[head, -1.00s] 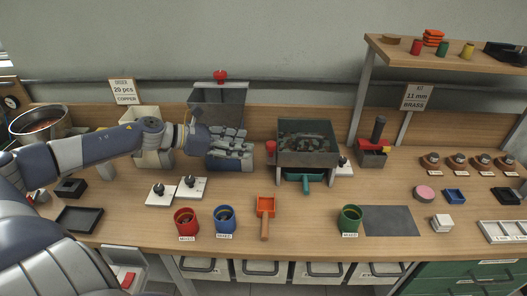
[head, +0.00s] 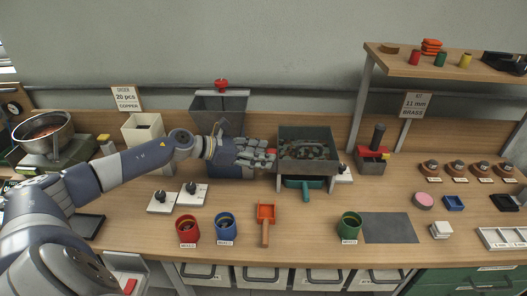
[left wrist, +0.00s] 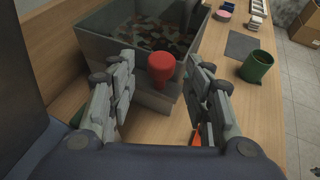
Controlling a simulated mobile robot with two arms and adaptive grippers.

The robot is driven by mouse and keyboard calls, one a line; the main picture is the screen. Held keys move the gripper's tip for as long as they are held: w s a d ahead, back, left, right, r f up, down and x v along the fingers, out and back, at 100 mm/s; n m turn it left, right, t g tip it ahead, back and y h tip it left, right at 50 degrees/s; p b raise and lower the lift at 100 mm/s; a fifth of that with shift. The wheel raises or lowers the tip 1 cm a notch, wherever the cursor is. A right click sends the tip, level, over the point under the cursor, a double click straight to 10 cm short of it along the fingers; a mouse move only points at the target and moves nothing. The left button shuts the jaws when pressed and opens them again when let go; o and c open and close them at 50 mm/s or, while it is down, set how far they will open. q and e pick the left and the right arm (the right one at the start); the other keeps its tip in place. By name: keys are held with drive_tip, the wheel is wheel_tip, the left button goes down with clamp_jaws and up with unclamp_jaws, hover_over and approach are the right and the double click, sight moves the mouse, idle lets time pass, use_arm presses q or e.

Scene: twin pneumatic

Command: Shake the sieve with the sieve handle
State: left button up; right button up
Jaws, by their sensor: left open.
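The sieve (head: 303,165) is a dark grey open box at the middle back of the bench, with loose pieces inside. It also shows in the left wrist view (left wrist: 113,48). Its red knob-like sieve handle (left wrist: 160,68) sticks out toward my left gripper (left wrist: 160,82). In the left wrist view the handle stands between the two open fingers, with gaps on both sides. In the head view my left gripper (head: 268,159) is at the sieve's left side and mostly covers the handle. My right gripper is not in view.
A grey hopper (head: 219,105) stands behind my left arm. A teal tray (head: 304,184) sits below the sieve. The bench between scoop and green cup is clear.

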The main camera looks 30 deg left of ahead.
use_arm(q)
drive_tip(key=shift+w+d+f, duration=0.2)
drive_tip(key=shift+w+d, duration=0.1)
drive_tip(key=shift+w, duration=0.1)
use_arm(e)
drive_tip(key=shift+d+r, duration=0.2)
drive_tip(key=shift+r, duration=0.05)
use_arm(q)
clamp_jaws()
drive_tip(key=w+a+b, duration=0.1)
drive_tip(key=w, duration=0.2)
drive_tip(key=shift+a+b, duration=0.4)
drive_tip(key=shift+c, duration=0.3)
unclamp_jaws()
drive_tip(key=shift+s+r, duration=0.1)
drive_tip(key=shift+o, duration=0.3)
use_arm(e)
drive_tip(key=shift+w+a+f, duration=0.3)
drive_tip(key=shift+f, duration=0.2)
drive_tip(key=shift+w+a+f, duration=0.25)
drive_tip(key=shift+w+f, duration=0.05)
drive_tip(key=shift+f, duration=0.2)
